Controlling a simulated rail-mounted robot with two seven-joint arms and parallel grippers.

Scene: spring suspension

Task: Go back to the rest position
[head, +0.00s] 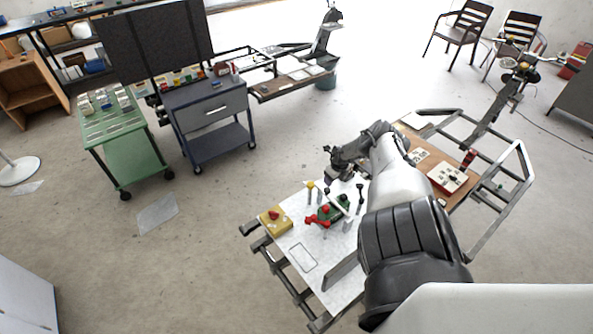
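One arm of mine, which I take for the right, reaches in from the lower right over a workbench. Its dark gripper (336,176) hangs at the far edge of the bench's white top (283,243). The fingers are small and dark, so I cannot tell whether they are open or shut or hold anything. Below it are a red part (318,219), a green part (341,203) and several upright pins with yellow or black knobs. A yellow block (275,220) with a red knob sits at the left edge. My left gripper is not in view.
A green cart (123,147) and a grey drawer cart (208,115) stand at the back left. The floor between is mostly clear.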

